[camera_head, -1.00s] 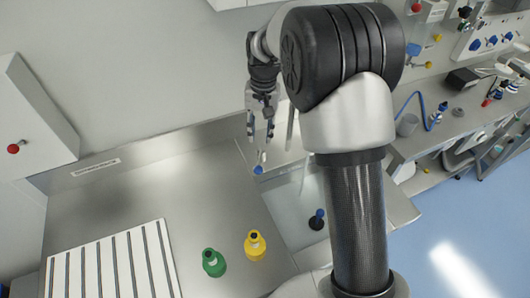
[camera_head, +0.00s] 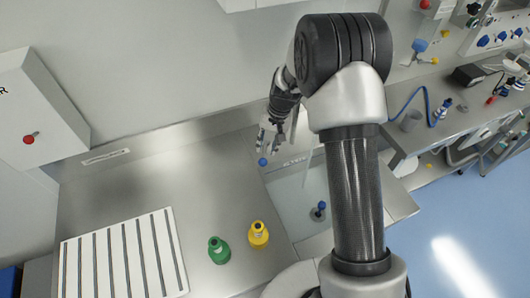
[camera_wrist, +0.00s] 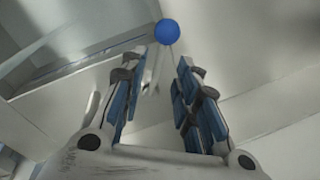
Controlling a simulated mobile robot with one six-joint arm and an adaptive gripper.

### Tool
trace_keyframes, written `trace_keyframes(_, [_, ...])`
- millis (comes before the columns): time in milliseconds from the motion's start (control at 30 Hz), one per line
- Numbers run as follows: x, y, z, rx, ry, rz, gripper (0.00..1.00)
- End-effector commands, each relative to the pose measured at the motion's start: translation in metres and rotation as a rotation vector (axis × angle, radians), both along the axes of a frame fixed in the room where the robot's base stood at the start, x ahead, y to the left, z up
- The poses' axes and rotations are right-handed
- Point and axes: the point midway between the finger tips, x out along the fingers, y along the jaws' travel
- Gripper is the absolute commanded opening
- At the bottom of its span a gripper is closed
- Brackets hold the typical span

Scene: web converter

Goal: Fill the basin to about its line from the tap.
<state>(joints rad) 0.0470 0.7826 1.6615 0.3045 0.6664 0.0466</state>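The basin (camera_head: 291,212) is a pale recess at the right end of the steel worktop, partly hidden by my arm. A blue ball-shaped knob (camera_head: 263,162) stands at its back left edge; it also shows in the wrist view (camera_wrist: 168,32), on a thin stem beyond the fingertips. A slim, pale upright part, perhaps the tap's spout, shows beside my arm. A dark piece with a blue top (camera_head: 320,207) is in the basin. My gripper (camera_head: 268,139) is open and empty, just above the blue knob. The fill line and any water cannot be made out.
A green bottle (camera_head: 218,250) and a yellow bottle (camera_head: 258,234) stand left of the basin. A white slatted rack (camera_head: 122,258) lies farther left. A wall box with a red knob (camera_head: 28,139) is at the left. The worktop behind the bottles is clear.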

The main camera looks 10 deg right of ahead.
Motion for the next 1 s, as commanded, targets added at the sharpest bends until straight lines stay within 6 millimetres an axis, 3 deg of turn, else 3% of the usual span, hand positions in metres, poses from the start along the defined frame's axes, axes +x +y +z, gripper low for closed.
trace_keyframes(100, [0.001,0.004,-0.023,0.0,0.003,0.001,0.29])
trace_keyframes(233, [0.003,0.007,-0.039,0.0,0.001,-0.001,0.29])
trace_keyframes(667, [0.004,0.009,-0.048,-0.001,-0.002,0.0,0.29])
trace_keyframes(1000, [0.004,0.009,-0.047,0.0,-0.001,0.0,0.07])
